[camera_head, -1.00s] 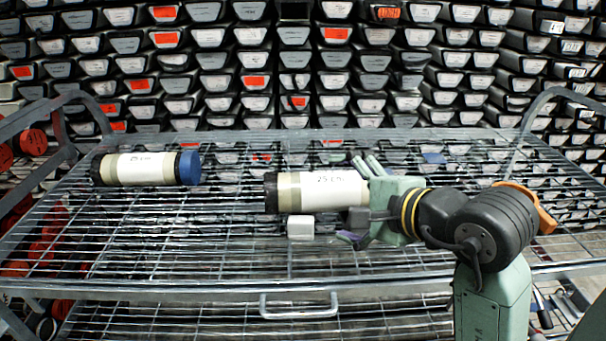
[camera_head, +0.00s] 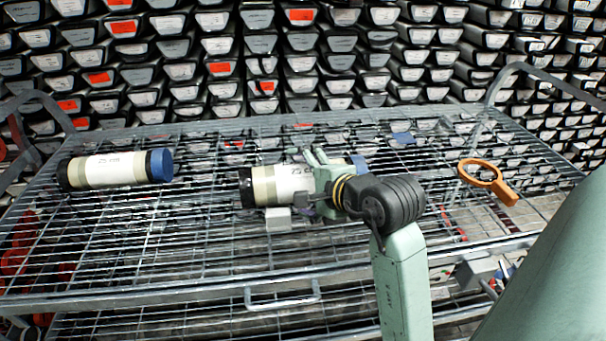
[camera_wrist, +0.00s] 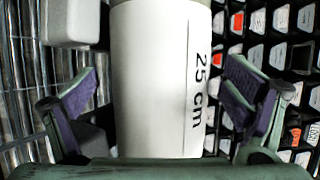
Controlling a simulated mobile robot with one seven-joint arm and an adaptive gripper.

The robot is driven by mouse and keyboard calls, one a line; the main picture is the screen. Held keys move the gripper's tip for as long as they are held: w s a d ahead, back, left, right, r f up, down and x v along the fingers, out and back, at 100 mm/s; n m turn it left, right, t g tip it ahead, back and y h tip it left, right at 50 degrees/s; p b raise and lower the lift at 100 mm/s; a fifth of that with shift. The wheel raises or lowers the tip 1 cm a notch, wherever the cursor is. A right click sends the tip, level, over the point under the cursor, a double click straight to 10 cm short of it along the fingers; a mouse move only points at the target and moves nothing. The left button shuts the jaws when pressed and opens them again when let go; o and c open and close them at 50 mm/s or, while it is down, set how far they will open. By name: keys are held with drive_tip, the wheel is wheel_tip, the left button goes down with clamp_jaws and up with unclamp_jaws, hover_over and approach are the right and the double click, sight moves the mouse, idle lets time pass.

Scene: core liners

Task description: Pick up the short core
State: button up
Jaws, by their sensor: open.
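A core liner (camera_head: 280,183) lies on its side on the wire rack, right of centre, with a black cap at its left end and a blue cap at its right. Its white label (camera_wrist: 155,85) reads 25 cm in the wrist view. My gripper (camera_head: 318,182) is open, its purple-padded fingers on either side of this core, with gaps visible in the wrist view. My gripper hides part of it in the head view. A second core liner (camera_head: 115,169), also marked 25 cm, lies at the left with black and blue caps.
A small white block (camera_head: 278,219) sits right in front of the right core; a pale block also shows in the wrist view (camera_wrist: 70,22). An orange ring tool (camera_head: 484,175) lies at the right. Stacked core trays fill the background.

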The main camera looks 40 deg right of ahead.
drive_tip(key=shift+w+f, duration=0.2)
drive_tip(key=shift+w, duration=0.15)
drive_tip(key=c, duration=2)
drive_tip(key=shift+r, duration=0.15)
drive_tip(key=shift+c, duration=0.2)
